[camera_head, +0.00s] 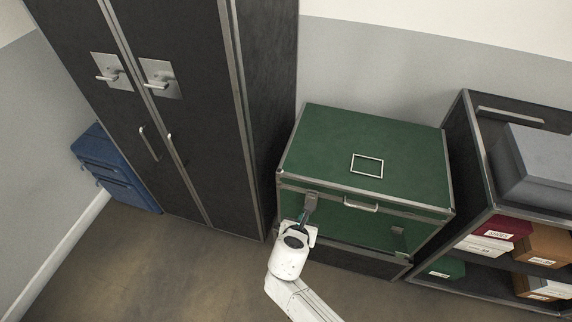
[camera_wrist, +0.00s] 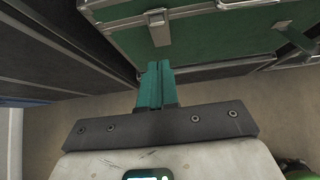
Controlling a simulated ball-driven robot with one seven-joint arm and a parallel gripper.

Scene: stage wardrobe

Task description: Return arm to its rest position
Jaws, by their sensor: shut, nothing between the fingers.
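My gripper (camera_head: 304,219) is in front of the green trunk (camera_head: 330,140), near the left part of its front face. The wrist view shows my gripper (camera_wrist: 157,66) with its two green fingers together and nothing between them. The trunk has metal edges, a front handle and a square fitting on its lid. The lid lies closed on top. In the wrist view the trunk (camera_wrist: 205,38) is beyond the fingertips, with a metal latch above them. Whether the fingertips touch the trunk cannot be told.
A tall dark wardrobe case (camera_head: 190,100) with shut doors stands left of the trunk. A blue case (camera_head: 112,172) is beyond it. At right a dark shelf unit (camera_head: 475,150) holds several boxes, with a grey case (camera_head: 535,160) on top. The floor (camera_head: 170,270) at front left is clear.

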